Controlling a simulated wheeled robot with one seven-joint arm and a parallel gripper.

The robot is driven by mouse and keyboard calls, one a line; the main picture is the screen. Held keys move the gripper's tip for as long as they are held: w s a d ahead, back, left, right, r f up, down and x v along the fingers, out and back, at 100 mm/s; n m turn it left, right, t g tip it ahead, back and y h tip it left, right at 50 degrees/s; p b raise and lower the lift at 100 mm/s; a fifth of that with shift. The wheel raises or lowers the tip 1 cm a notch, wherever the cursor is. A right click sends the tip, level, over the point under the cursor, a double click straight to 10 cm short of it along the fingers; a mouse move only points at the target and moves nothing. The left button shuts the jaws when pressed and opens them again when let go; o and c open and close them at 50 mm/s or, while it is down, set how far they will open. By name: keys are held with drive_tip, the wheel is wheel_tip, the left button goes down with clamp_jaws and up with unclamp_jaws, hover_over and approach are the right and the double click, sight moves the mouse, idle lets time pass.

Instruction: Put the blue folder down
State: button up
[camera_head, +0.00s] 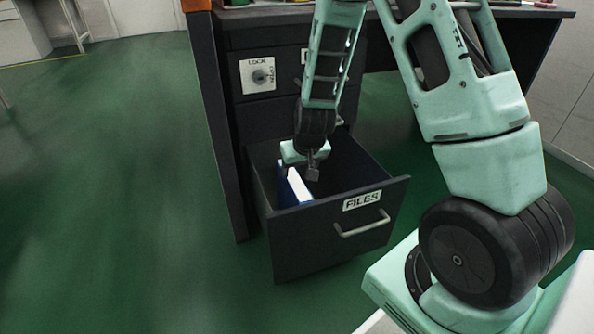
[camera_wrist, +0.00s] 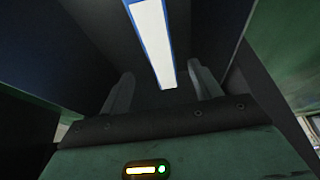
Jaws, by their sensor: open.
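The blue folder (camera_head: 283,190) stands in the open drawer marked FILES (camera_head: 325,240), near its left side, with its white page edge facing up. Its blue cover and white edge also show in the wrist view (camera_wrist: 154,42). My gripper (camera_head: 303,170) is over the drawer with its fingers reaching down inside. In the wrist view, my gripper (camera_wrist: 163,88) has its two fingers spread, one on each side of the folder's near end, with gaps between. The folder's lower part is hidden by the drawer front.
The drawer's front panel and handle (camera_head: 362,224) stick out from the dark desk pedestal (camera_head: 222,120). A lock plate (camera_head: 258,75) is on the drawer above. The desk top (camera_head: 480,10) overhangs at the back. Green floor (camera_head: 110,200) is clear at left.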

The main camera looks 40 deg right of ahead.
drive_tip(key=s+a+r+n+g+y, duration=0.1)
drive_tip(key=s+a+r+n+y, duration=0.2)
drive_tip(key=a, duration=0.5)
drive_tip(key=s+a+r+n, duration=0.1)
drive_tip(key=s+a+r, duration=0.3)
drive_tip(key=a, duration=0.5)
drive_tip(key=s+a+r+n+g, duration=0.1)
drive_tip(key=s+a+r+n, duration=0.1)
drive_tip(key=s, duration=0.4)
drive_tip(key=s+a+r+n+g, duration=0.1)
drive_tip(key=s+a+r+n, duration=0.1)
drive_tip(key=s, duration=0.5)
drive_tip(key=s+a+r+n+g+h, duration=0.1)
drive_tip(key=s+a+r+n, duration=0.1)
drive_tip(key=s+a+r, duration=0.2)
drive_tip(key=shift+s+r+n, duration=0.4)
drive_tip(key=shift+s+r, duration=0.1)
drive_tip(key=shift+s, duration=0.75)
